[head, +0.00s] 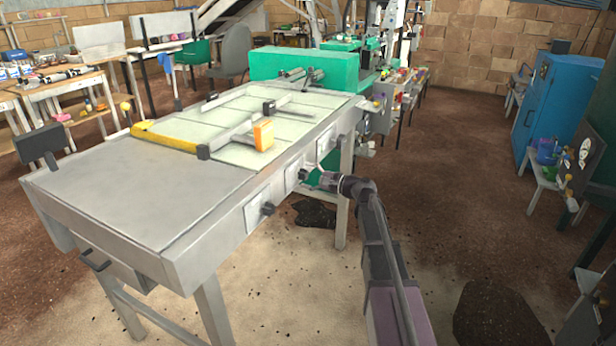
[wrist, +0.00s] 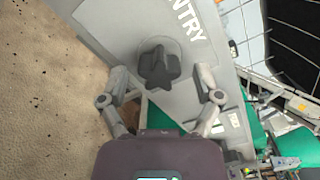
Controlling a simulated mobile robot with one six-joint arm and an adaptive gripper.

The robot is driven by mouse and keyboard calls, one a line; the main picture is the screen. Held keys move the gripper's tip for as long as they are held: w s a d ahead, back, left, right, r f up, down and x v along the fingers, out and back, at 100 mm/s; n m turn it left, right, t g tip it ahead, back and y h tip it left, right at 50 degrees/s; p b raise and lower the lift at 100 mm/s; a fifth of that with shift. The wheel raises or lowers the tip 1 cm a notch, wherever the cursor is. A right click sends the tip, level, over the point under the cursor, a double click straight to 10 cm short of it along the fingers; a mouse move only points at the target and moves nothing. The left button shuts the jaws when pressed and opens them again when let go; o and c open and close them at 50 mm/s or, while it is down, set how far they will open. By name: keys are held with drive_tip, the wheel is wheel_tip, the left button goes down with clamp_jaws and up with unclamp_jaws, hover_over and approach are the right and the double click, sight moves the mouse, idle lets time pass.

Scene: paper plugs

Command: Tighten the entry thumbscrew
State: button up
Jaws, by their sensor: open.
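The entry thumbscrew (wrist: 158,67) is a dark, star-shaped knob on a grey plate, with the white letters "NTRY" beside it in the wrist view. My gripper (wrist: 162,72) is open. Its two fingertips stand on either side of the thumbscrew, with a visible gap on both sides, so neither seems to touch it. In the head view my gripper (head: 314,179) is at the table's right side, by the middle one of the light plates (head: 292,166). There my gripper hides the thumbscrew.
The grey table (head: 130,205) carries a yellow bar (head: 165,139) and an orange block (head: 263,135). Another dark knob (head: 267,208) juts from the nearer side plate. A blue cabinet (head: 560,105) stands far right. The floor right of my arm is mostly open.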

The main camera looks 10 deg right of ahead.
sight(307, 176)
drive_tip(key=shift+s+d, duration=0.15)
idle(0.3)
drive_tip(key=shift+v, duration=1.8)
drive_tip(key=shift+n, duration=0.3)
drive_tip(key=n, duration=0.5)
drive_tip(key=shift+n, duration=0.4)
drive_tip(key=n, duration=0.5)
drive_tip(key=shift+n, duration=0.4)
drive_tip(key=shift+x, duration=2.05)
drive_tip(key=shift+c, duration=0.2)
